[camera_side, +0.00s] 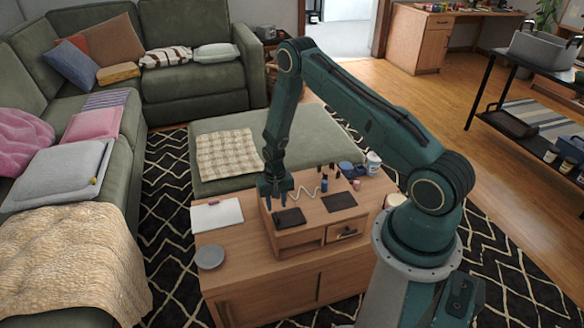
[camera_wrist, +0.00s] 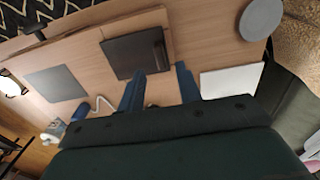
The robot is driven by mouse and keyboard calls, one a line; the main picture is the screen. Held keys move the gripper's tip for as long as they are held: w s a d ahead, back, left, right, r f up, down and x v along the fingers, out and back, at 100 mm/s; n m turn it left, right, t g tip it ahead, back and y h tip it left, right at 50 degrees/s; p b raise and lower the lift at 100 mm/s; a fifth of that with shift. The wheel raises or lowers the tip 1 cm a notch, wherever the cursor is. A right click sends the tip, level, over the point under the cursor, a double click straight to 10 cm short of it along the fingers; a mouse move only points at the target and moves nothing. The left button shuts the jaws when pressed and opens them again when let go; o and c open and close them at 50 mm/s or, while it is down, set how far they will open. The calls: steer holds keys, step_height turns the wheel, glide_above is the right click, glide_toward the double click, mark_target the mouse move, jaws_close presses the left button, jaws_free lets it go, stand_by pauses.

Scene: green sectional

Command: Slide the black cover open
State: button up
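The black cover (camera_side: 289,217) is a flat dark rectangle on the left part of the top of a small wooden box (camera_side: 312,225). The cover also shows in the wrist view (camera_wrist: 135,53), lying flat. It looks shut, though the side view is too small to be sure. My gripper (camera_side: 277,203) points down at the back-left of the cover. The fingertips appear close to the cover's edge. Whether they touch it I cannot tell.
A dark grey panel (camera_side: 339,202) lies right of the cover, above a drawer (camera_side: 345,233). A white pad (camera_side: 217,215) and grey disc (camera_side: 210,256) lie left on the cabinet.

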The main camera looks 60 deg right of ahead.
mark_target(277, 215)
steer(key=shift+f, duration=2.55)
jaws_close()
